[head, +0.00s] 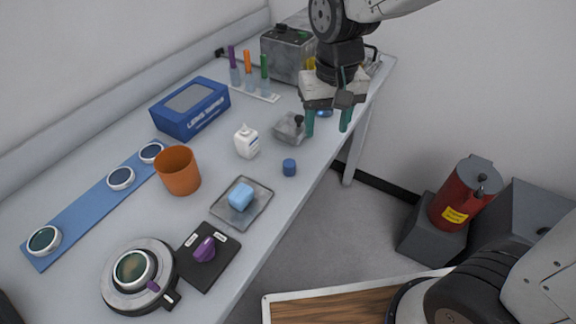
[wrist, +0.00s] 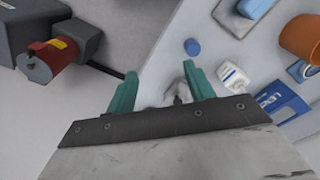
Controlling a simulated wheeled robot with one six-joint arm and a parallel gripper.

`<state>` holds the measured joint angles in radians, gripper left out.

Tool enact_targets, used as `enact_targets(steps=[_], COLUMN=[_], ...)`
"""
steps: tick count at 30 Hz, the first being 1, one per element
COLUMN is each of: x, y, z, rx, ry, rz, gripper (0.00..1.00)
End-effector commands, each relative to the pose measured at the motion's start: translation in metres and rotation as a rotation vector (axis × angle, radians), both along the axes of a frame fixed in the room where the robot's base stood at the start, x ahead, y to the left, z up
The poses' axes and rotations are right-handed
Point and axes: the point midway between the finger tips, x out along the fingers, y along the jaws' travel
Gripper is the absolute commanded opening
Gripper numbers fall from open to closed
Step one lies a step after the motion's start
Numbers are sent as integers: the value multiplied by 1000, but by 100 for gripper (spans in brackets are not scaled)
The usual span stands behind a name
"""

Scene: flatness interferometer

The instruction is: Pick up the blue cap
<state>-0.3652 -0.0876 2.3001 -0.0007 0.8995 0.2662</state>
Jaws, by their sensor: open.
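The blue cap (head: 289,167) is a small, short blue cylinder standing on the bench near its right edge. In the wrist view the blue cap (wrist: 192,47) lies beyond the fingertips, a little right of centre. My gripper (head: 328,127) is open, with its two green fingers pointing down. In the head view it is up and to the right of the cap, farther along the bench, and apart from it. In the wrist view nothing is held between the fingers of my gripper (wrist: 160,72).
A grey block with a black knob (head: 290,127) and a white bottle (head: 246,141) stand near the cap. A small blue shiny thing (head: 323,113) shows behind the fingers.

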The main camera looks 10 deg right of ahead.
Motion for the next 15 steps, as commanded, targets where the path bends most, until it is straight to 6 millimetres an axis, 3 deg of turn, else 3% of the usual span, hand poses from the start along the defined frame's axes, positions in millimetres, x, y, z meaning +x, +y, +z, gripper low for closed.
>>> enact_targets(steps=[3,6,10,15], x=[17,25,29,29], y=[37,57,70,72], z=[-32,-49,-62,-81], rx=[-8,-9,-11,-12], ry=[20,25,29,30], rz=[25,33,37,37], gripper=[53,53,53,53])
